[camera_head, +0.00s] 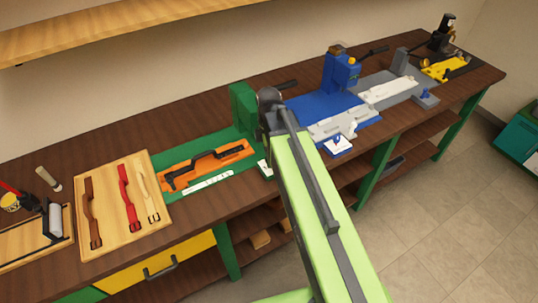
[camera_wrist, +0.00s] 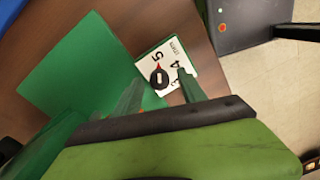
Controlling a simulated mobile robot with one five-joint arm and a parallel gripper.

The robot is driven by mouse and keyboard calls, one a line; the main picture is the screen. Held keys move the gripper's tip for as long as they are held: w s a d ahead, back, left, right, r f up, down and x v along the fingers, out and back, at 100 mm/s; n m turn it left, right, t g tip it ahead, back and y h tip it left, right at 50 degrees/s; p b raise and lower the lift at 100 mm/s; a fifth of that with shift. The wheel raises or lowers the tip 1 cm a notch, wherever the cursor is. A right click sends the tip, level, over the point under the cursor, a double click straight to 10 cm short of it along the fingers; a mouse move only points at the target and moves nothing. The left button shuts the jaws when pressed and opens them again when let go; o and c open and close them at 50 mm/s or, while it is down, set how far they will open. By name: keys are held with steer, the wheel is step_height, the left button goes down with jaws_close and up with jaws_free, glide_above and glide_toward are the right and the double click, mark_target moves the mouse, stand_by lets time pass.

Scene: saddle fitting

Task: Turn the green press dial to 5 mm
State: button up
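The green press (camera_head: 243,108) stands on the dark wooden bench with a green base, partly behind my arm. In the wrist view its dial is a small black knob (camera_wrist: 159,78) on a white scale plate (camera_wrist: 178,57) marked 5 and 4, with small lettering. The pointer's exact reading is too small to tell. The plate's edge also shows beside my arm in the head view (camera_head: 265,169). My gripper (camera_wrist: 161,78) has its two green fingers apart, the knob appearing between their tips. I cannot tell whether they touch it. My arm hides the gripper in the head view.
An orange fixture (camera_head: 235,151) with a black strap-like part lies left of the press. A wooden tray (camera_head: 108,232) with several straps is farther left. A blue press (camera_head: 341,72) and grey base (camera_head: 405,80) stand to the right. Open floor (camera_head: 440,215) lies at right.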

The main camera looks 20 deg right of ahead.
step_height(320, 180, up, 17)
steer(key=p, duration=1.7)
steer(key=shift+w+r, duration=0.2)
steer(key=shift+w, duration=0.05)
